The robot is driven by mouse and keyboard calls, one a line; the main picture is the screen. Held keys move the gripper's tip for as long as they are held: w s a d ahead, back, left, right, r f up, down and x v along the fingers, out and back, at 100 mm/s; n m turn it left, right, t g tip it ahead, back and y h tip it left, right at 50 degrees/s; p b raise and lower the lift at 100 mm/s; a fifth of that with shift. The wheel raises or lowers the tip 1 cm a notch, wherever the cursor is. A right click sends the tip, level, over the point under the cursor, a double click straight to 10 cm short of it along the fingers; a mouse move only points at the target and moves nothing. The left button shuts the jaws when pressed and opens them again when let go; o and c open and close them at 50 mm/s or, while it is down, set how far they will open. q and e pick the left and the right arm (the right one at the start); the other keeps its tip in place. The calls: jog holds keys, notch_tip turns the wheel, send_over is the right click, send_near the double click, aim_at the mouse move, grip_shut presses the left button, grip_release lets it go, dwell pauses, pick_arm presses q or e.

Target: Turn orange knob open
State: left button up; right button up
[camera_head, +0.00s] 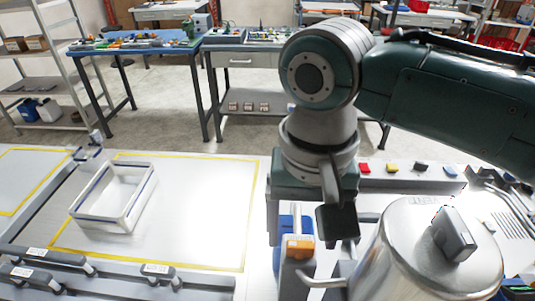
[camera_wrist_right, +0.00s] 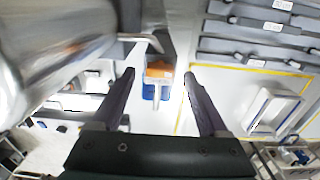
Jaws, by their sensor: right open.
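The orange knob (camera_head: 299,246) sits on a grey fixture beside the large metal tank (camera_head: 390,265). In the right wrist view the orange knob (camera_wrist_right: 158,69) shows ahead, between and beyond my fingertips. My right gripper (camera_head: 336,226) is pointing down, just to the right of the knob in the head view. Its two dark fingers (camera_wrist_right: 159,78) are spread apart with nothing between them, and I see no contact with the knob. My left gripper is not in view.
The tank has a grey block handle (camera_head: 454,234) on its lid, and a metal spout (camera_head: 325,281) sticks out toward the knob. A blue part (camera_head: 281,232) stands behind the knob.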

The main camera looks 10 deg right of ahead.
jog(key=shift+f, duration=1.1)
jog(key=shift+c, duration=0.3)
grip_shut()
